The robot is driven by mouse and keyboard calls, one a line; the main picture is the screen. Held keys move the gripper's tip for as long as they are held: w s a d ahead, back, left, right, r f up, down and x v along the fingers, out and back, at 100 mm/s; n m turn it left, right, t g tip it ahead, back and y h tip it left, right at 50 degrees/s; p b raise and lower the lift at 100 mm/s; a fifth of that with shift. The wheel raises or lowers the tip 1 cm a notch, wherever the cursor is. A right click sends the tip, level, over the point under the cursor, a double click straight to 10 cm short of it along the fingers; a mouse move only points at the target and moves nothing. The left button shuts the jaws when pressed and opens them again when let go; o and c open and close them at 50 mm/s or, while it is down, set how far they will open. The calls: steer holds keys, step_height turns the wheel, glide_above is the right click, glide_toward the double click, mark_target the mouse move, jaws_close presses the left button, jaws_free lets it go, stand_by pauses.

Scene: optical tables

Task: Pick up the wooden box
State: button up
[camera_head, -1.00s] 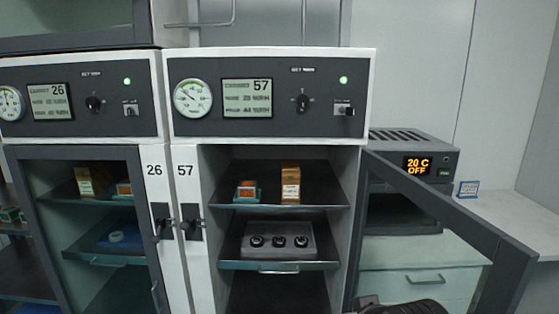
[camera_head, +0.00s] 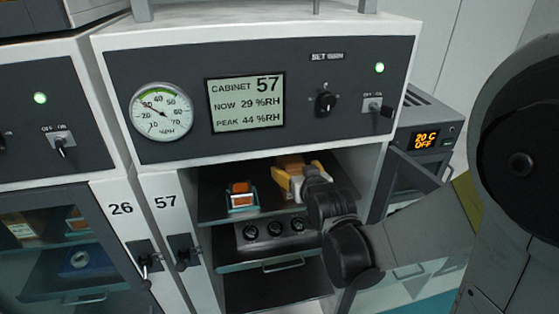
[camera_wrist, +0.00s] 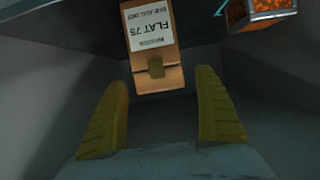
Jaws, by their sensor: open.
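The wooden box (camera_wrist: 153,79), tan with a white label reading "FLAT 75", stands on the upper shelf of open cabinet 57 and shows at the top middle of the wrist view. My gripper (camera_wrist: 161,80) is open, with one yellow finger on each side of the picture below the box. The box's near end lies roughly between the fingertips, with gaps on both sides; I cannot see contact. In the head view my gripper (camera_head: 296,180) reaches into the upper shelf and largely hides the box.
A teal-framed block with an orange centre (camera_head: 242,196) sits left of the box; it also shows in the wrist view (camera_wrist: 262,10). A grey unit with three black knobs (camera_head: 275,230) is on the shelf below.

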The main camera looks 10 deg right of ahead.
steer(key=x, duration=0.3)
steer(key=b+x, duration=0.1)
steer(key=x, duration=0.1)
steer(key=shift+w+f, duration=0.25)
steer(key=shift+f, duration=0.1)
steer(key=shift+r, duration=0.1)
steer(key=c, duration=1.5)
